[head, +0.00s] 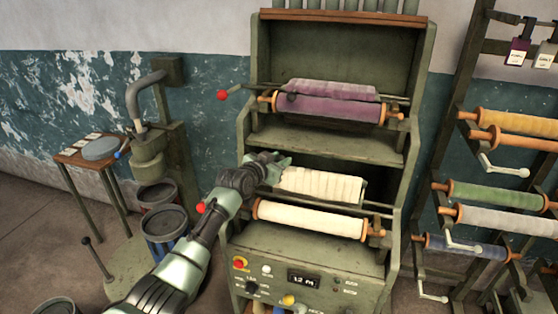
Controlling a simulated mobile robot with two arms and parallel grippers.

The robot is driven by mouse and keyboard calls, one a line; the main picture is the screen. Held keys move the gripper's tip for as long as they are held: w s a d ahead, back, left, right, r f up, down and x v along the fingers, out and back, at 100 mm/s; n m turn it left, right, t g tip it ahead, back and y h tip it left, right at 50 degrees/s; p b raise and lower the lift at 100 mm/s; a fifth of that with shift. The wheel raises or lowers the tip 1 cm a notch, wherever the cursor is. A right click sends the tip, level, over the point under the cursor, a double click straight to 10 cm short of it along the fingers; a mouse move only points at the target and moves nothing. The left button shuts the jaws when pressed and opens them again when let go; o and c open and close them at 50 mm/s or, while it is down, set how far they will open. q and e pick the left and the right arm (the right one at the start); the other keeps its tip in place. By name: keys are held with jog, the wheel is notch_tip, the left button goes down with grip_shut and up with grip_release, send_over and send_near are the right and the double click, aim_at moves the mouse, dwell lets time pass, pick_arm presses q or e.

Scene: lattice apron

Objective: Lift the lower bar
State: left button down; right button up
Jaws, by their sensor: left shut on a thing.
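The lower bar (379,206) is a thin grey bar in the lower bay of the green machine; its right end shows beside pleated cream cloth (320,185). A cream roll with orange ends (310,219) sits just below and in front. My left gripper (274,166) is at the left end of the cream cloth, shut on what appears to be the lower bar; the hand hides the contact. A red knob (201,208) shows at the left beside my forearm. My right gripper is not in view.
Above is a purple roll (330,109) with purple cloth and a red-knobbed crank (222,95). The control panel (303,280) is below. A rack of coloured rolls (505,194) stands right. A small table (75,160) and buckets (165,222) stand left.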

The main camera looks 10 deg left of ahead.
pick_arm(q)
jog(key=c, duration=1.5)
grip_release()
jog(key=shift+w+a+r, duration=0.1)
jog(key=shift+r, duration=0.35)
jog(key=shift+w+a+r, duration=0.1)
jog(key=shift+r, duration=0.35)
jog(key=o, duration=0.4)
jog(key=shift+w+f, duration=0.15)
jog(key=shift+o, duration=0.2)
jog(key=shift+w+d+f, duration=0.1)
jog(key=shift+w+f, duration=0.1)
jog(key=shift+f, duration=0.25)
jog(key=shift+s+r, duration=0.15)
jog(key=shift+s, duration=0.65)
jog(key=b+v, duration=0.1)
jog(key=v, duration=0.5)
jog(key=shift+a+b, duration=0.25)
jog(key=shift+b, duration=0.05)
jog(key=shift+s, duration=0.1)
